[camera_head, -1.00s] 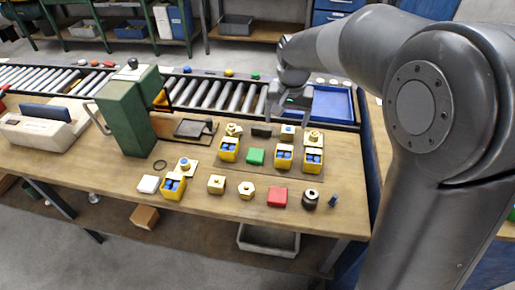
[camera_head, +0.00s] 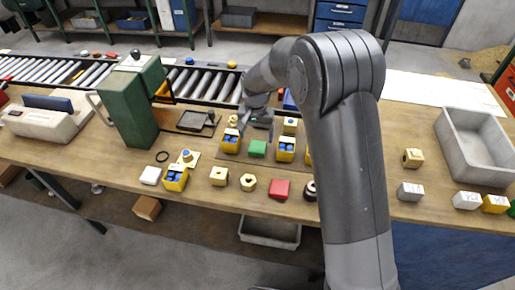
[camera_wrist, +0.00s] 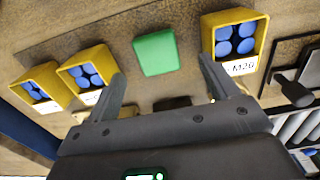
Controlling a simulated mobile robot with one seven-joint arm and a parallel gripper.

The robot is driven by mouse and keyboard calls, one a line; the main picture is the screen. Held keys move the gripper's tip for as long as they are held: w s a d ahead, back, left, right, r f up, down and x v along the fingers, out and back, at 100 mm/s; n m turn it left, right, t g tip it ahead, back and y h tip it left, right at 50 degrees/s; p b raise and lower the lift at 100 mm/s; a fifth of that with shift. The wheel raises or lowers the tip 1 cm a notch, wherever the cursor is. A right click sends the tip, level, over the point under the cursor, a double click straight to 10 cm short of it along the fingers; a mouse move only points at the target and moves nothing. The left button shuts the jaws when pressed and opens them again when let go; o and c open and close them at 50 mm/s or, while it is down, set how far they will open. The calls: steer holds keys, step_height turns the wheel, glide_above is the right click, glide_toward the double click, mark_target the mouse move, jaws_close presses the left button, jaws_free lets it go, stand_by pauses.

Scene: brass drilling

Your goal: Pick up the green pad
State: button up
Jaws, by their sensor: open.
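The green pad (camera_head: 257,148) lies on a dark mat on the wooden bench, between yellow bins. In the wrist view the green pad (camera_wrist: 156,53) is a rounded rectangular block, seen just beyond the open gap between my fingers. My gripper (camera_wrist: 162,82) is open and empty. In the head view my gripper (camera_head: 257,124) hangs above the mat, on the far side of the pad and apart from it.
A yellow bin with blue pieces (camera_wrist: 236,38) stands close beside the pad, and two more (camera_wrist: 85,71) stand on its other side. A red block (camera_head: 279,189) lies nearer the front edge. A green press (camera_head: 132,110) stands to the left. A grey tray (camera_head: 447,150) is at right.

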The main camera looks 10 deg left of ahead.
mark_target(258, 146)
steer(key=f, duration=0.5)
steer(key=shift+w+d+f, duration=0.15)
steer(key=shift+w+d, duration=0.05)
steer(key=c, duration=1.1)
